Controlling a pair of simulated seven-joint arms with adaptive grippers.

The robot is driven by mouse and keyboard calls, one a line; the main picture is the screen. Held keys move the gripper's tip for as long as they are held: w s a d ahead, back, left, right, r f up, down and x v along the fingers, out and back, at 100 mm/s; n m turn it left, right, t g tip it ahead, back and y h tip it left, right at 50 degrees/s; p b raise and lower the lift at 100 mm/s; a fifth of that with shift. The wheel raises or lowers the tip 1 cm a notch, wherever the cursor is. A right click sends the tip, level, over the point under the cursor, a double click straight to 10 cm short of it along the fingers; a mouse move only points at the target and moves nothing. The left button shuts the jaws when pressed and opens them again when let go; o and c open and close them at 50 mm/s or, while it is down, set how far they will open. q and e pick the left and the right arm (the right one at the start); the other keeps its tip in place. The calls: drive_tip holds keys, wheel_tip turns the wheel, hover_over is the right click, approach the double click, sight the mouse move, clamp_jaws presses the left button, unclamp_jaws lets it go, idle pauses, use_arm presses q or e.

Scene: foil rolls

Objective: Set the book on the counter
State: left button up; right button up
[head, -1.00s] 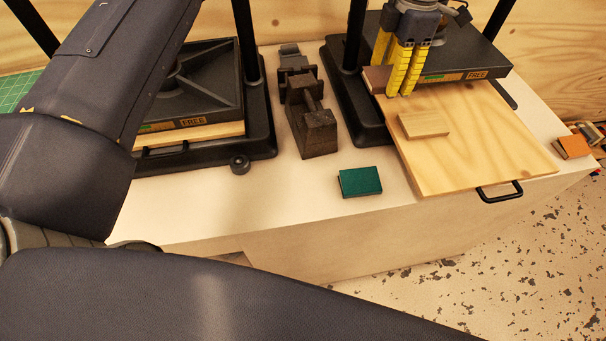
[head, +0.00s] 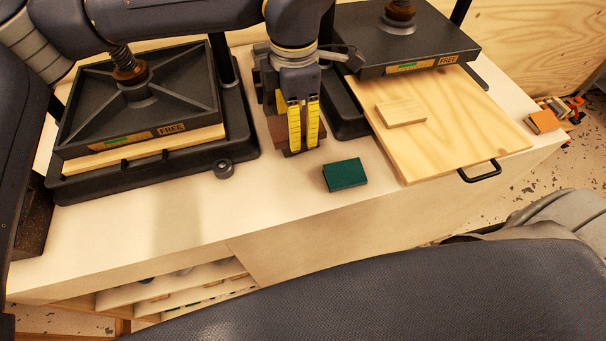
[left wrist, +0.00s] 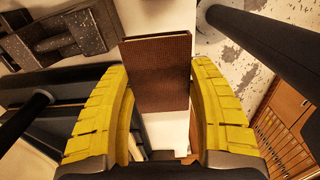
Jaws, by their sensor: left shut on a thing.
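My left gripper (head: 303,150) is shut on a brown book (head: 279,131), with its yellow fingers pointing down over the counter (head: 185,205) between the two presses. In the left wrist view, the brown book (left wrist: 160,78) stands between the fingertips of the left gripper (left wrist: 162,90). I cannot tell whether its lower edge touches the counter. A green book (head: 345,174) lies flat on the counter, just right of and nearer than the gripper. My right gripper is out of view.
A left press (head: 190,107) and a right press (head: 430,48) flank the gripper. A light wooden block (head: 401,112) lies on the right press's pulled-out board (head: 465,135), which has a black handle (head: 480,172). Counter in front of the left press is clear.

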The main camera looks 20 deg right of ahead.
sight(297, 187)
use_arm(q)
drive_tip(key=shift+s+a+f, duration=0.1)
drive_tip(key=shift+s, duration=0.05)
drive_tip(key=shift+f, duration=0.4)
wheel_tip(297, 187, down, 19)
drive_tip(key=shift+a, duration=0.1)
drive_tip(key=shift+f, duration=0.1)
idle(0.4)
drive_tip(key=o, duration=1.2)
drive_tip(key=shift+c, duration=0.2)
wheel_tip(297, 187, up, 12)
